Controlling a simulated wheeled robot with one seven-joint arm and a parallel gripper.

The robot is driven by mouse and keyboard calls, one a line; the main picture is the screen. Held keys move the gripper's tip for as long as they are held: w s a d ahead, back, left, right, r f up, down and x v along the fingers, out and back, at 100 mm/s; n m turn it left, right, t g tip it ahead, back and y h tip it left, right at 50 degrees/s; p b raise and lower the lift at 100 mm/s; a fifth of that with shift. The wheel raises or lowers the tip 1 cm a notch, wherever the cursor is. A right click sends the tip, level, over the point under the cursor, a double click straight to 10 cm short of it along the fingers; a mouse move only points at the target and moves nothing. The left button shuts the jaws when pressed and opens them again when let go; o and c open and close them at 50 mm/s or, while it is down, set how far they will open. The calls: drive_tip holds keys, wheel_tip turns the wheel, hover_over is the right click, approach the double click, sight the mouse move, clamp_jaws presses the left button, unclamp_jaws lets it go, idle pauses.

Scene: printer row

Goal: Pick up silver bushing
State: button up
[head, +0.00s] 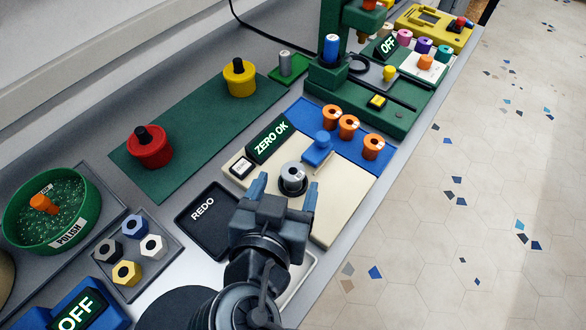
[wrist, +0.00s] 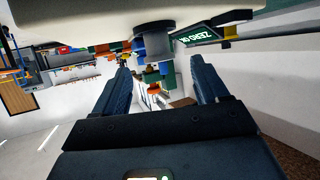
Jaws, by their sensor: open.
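A silver bushing (head: 293,172) stands upright on a dark round seat on the beige gauge (head: 335,203), beside the ZERO OK display (head: 269,140). My gripper (head: 284,189) is open, its two fingers apart and pointing toward the bushing, with nothing between them that I can see held. In the wrist view, which is upside down, the grey bushing (wrist: 152,45) hangs from its dark seat beyond the fingertips (wrist: 158,78), between the two fingers. Whether the fingertips reach alongside it is hard to tell.
A blue plunger block (head: 318,147) stands just behind the bushing, with several orange bushings (head: 348,125) beyond. A black REDO tray (head: 205,214) lies left of my gripper. A grey cylinder (head: 286,63) stands on a small green pad. A tray of hexagonal pieces (head: 127,274) is at lower left.

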sight(293, 178)
drive_tip(key=shift+x, duration=1.4)
drive_tip(key=shift+c, duration=0.2)
drive_tip(key=c, duration=1.2)
drive_tip(key=shift+o, duration=0.2)
drive_tip(key=shift+r, duration=0.1)
